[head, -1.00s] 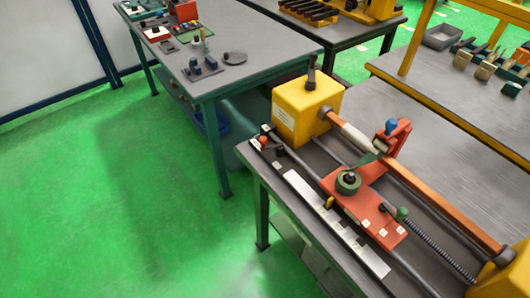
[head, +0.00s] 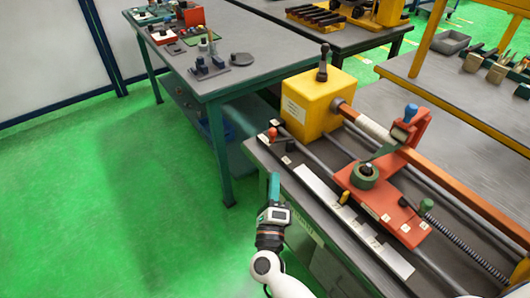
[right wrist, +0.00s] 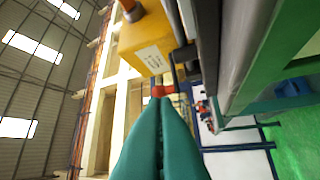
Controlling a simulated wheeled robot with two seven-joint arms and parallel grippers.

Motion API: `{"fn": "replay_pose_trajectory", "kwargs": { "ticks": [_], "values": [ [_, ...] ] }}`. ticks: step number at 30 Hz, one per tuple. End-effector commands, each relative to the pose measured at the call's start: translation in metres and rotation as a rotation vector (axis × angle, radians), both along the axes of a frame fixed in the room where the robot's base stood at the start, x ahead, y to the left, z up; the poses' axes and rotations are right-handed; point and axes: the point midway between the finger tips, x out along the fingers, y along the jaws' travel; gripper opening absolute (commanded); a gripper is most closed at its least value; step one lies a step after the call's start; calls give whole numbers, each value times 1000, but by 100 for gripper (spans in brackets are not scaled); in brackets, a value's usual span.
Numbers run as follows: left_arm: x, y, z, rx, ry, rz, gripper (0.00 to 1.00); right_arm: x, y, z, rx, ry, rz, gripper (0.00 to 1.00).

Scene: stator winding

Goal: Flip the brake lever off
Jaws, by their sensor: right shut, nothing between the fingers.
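The winding machine has several levers and knobs, and no readable label tells which is the brake lever. A small red-knobbed lever (head: 272,133) stands at the machine's near left corner, below the yellow box. A black-topped lever (head: 322,62) stands upright on the yellow box. My right gripper (head: 274,182) is shut and empty beside the bench's left edge, apart from the red knob. In the right wrist view, the shut green fingers (right wrist: 163,102) point toward the red knob (right wrist: 159,91), which shows just past their tips. My left gripper is not in view.
The yellow box (head: 309,105) and the red carriage (head: 385,192) with blue and green knobs sit on the bench. A white strip (head: 345,217) runs along its near side. Another table (head: 250,55) stands behind left. Green floor at left is clear.

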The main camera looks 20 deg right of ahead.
Motion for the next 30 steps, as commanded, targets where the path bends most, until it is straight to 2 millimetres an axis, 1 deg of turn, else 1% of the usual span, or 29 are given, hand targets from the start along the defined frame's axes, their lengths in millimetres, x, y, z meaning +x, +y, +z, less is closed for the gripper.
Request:
{"fn": "replay_pose_trajectory", "kwargs": {
  "ticks": [9, 13, 17, 24, 27, 30],
  "values": [
    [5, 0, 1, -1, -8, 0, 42, 0, 0, 2, 6, -4, -3, 0],
    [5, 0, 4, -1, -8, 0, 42, 7, -3, 5, 3, -5, -3, 0],
    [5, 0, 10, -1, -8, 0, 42, 24, -9, 12, 3, -6, -3, 0],
    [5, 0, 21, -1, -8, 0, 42, 64, -24, 25, 1, -5, -2, 0],
    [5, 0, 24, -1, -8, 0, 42, 76, -29, 28, 1, -5, -2, 0],
    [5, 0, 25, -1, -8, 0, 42, 85, -32, 30, 3, -5, -1, 0]
  ]
}}
